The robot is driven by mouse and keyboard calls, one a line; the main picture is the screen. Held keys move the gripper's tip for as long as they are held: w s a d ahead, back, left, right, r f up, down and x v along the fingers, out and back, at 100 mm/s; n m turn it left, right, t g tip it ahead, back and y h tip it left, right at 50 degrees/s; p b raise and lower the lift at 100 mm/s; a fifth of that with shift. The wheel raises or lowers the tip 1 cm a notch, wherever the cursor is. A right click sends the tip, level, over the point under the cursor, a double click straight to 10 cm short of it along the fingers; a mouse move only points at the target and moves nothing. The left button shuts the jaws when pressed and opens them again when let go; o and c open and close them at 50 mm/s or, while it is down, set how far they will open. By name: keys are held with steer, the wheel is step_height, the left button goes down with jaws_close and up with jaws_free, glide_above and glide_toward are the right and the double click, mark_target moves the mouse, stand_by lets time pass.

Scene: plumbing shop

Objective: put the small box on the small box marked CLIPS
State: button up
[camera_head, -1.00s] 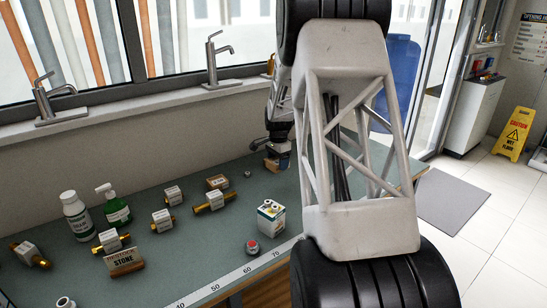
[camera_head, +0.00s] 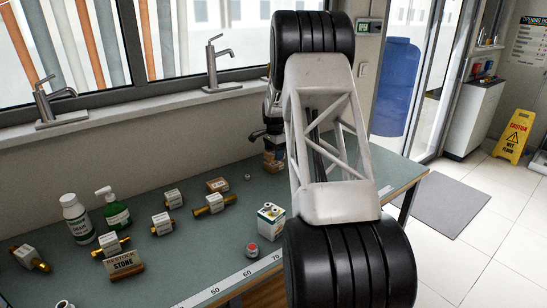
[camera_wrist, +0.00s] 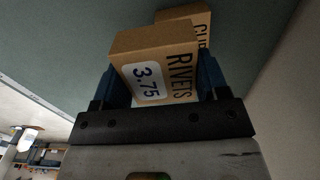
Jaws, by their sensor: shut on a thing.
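My gripper (camera_wrist: 157,85) is shut on a small brown cardboard box marked RIVETS 3.75 (camera_wrist: 180,58), its blue fingers on either side of it. The small box marked CLIPS (camera_wrist: 202,24) shows just beyond it in the wrist view, partly hidden behind the RIVETS box. I cannot tell whether the two boxes touch. In the head view my gripper (camera_head: 270,138) is at the bench's back edge, half hidden by my arm. Brown cardboard (camera_head: 272,160) shows under it, too small to tell the two boxes apart.
The wall with window sill and taps stands close behind.

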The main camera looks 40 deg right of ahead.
mark_target(273, 149)
steer(key=shift+w+d+f, duration=0.1)
steer(key=shift+w+d, duration=0.35)
steer(key=shift+w, duration=0.3)
steer(key=shift+w+d+f, duration=0.1)
steer(key=shift+w+d, duration=0.3)
steer(key=shift+w, duration=0.35)
steer(key=shift+f, duration=1.7)
steer(key=shift+f, duration=0.15)
steer(key=o, duration=1)
steer(key=shift+c, duration=0.2)
step_height(273, 149, up, 12)
steer(key=shift+r, duration=0.15)
